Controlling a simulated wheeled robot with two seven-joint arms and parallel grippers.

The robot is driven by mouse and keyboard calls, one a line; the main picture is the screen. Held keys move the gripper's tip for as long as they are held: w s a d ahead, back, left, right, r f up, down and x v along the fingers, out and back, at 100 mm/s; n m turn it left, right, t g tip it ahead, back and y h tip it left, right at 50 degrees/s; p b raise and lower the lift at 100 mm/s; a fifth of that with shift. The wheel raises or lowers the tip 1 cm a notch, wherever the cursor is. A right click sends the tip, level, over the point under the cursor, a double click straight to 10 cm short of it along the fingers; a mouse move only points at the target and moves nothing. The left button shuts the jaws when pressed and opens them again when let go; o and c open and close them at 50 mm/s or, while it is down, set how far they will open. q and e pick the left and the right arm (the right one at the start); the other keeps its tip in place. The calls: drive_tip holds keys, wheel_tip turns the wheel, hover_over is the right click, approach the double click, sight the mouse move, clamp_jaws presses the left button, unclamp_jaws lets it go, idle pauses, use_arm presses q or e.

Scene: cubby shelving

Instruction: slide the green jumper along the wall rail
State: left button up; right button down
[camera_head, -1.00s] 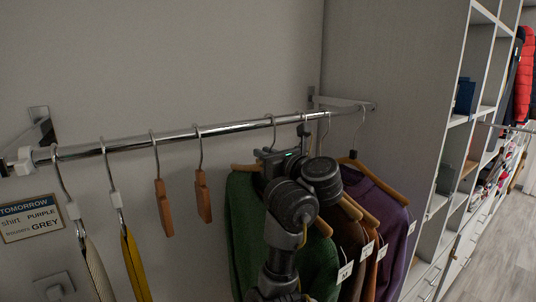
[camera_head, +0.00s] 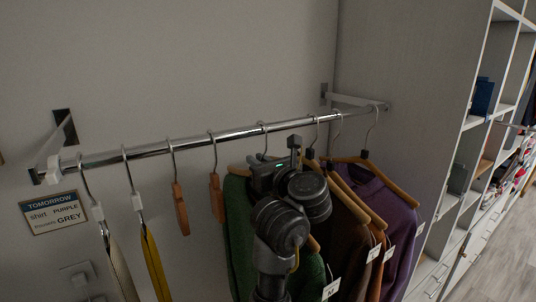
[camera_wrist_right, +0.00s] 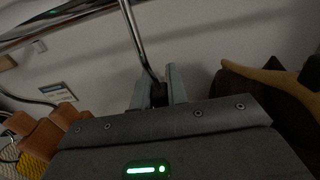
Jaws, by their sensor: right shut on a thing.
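The green jumper (camera_head: 238,222) hangs from a hook (camera_head: 264,138) on the chrome wall rail (camera_head: 184,144). My right gripper (camera_head: 282,158) is in front of the top of its hanger. The right wrist view shows the fingers (camera_wrist_right: 157,92) closed around the lower end of the metal hanger hook (camera_wrist_right: 138,42). My right arm hides the middle of the jumper and most of its hanger. The hook still rests over the rail. My left gripper is not in view.
Two empty wooden clip hangers (camera_head: 181,208) hang left of the jumper, then a yellow item (camera_head: 154,262) and a pale item (camera_head: 122,268). Brown and purple garments (camera_head: 374,205) hang to the right. A sign (camera_head: 55,213) is on the wall. Shelving (camera_head: 475,150) stands at right.

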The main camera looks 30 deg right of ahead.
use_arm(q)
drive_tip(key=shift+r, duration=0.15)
use_arm(e)
drive_tip(key=shift+a+f, duration=0.1)
drive_tip(key=shift+a, duration=0.4)
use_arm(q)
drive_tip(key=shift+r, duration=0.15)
use_arm(e)
drive_tip(key=c, duration=1.3)
unclamp_jaws()
drive_tip(key=shift+w, duration=0.1)
use_arm(q)
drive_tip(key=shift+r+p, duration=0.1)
drive_tip(key=shift+p, duration=0.2)
